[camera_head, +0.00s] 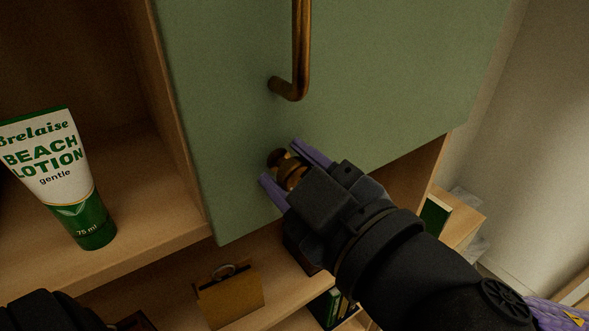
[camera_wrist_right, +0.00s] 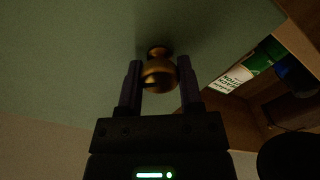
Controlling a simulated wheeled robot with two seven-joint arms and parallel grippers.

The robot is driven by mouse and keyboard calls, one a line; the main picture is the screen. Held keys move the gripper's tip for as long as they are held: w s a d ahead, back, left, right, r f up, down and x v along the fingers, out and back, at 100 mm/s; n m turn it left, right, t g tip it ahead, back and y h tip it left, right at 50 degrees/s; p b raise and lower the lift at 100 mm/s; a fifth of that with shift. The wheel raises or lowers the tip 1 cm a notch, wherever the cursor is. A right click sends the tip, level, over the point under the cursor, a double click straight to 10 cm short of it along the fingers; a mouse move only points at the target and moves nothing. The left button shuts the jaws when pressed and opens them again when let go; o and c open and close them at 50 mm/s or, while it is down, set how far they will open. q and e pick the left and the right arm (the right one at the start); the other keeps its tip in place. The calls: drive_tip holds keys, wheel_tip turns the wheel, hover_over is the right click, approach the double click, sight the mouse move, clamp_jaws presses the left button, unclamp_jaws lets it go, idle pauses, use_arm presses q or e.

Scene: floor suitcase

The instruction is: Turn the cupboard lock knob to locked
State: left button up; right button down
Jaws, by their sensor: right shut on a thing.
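The green cupboard door (camera_head: 390,80) fills the upper middle of the head view, with a long brass handle (camera_head: 301,45) on it. Below the handle, the small brass lock knob (camera_head: 278,158) stands out from the door near its lower edge. My right gripper (camera_head: 296,168) is shut on the knob, with a purple finger on each side of it. In the right wrist view the round knob (camera_wrist_right: 158,76) sits between the fingers. I see no mark showing which way the lock is set. Only a black part of my left arm shows at the lower left; its fingers are out of view.
A white and green lotion tube (camera_head: 58,180) stands in the open shelf left of the door. Below the door, a lower shelf holds a tan bag-shaped box (camera_head: 230,298) and books (camera_head: 330,305). A pale wall (camera_head: 540,150) is at the right.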

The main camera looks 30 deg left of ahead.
drive_tip(key=n, duration=0.5)
drive_tip(key=shift+f+n+b, duration=0.1)
drive_tip(key=shift+n+b, duration=0.2)
drive_tip(key=n, duration=0.5)
drive_tip(key=shift+b, duration=0.4)
drive_tip(key=shift+f, duration=0.1)
drive_tip(key=shift+c, duration=1.3)
unclamp_jaws()
